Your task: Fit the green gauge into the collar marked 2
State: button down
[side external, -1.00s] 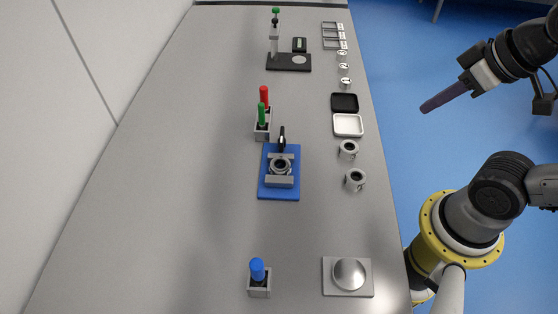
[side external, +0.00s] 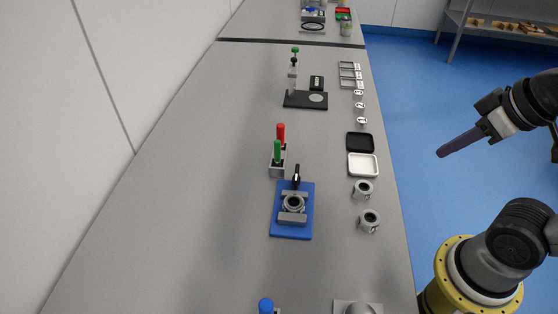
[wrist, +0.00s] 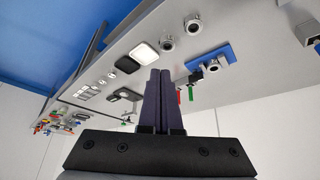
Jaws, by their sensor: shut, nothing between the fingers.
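The green gauge (side external: 277,151) stands upright in a grey block (side external: 277,170), beside a red gauge (side external: 281,132); the green one also shows in the wrist view (wrist: 190,94). One grey collar (side external: 293,203) sits in a blue fixture (side external: 291,230). Two loose collars stand to its right, a farther one (side external: 364,188) and a nearer one (side external: 369,221). I cannot read a number on any collar. My gripper (side external: 441,154) is shut and empty, off the table's right edge and apart from everything. Its closed fingers (wrist: 157,72) also fill the wrist view's middle.
Several numbered discs (side external: 360,105) lie along the right edge, beyond a black tray (side external: 359,142) and a white tray (side external: 362,165). A black stand (side external: 305,100) with a green-topped post is farther back. A blue-topped piece (side external: 266,305) is at the front. The table's left side is clear.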

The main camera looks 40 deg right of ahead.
dwell(0.4)
jog(key=c, duration=0.7)
grip_release()
jog(key=shift+c, duration=0.2)
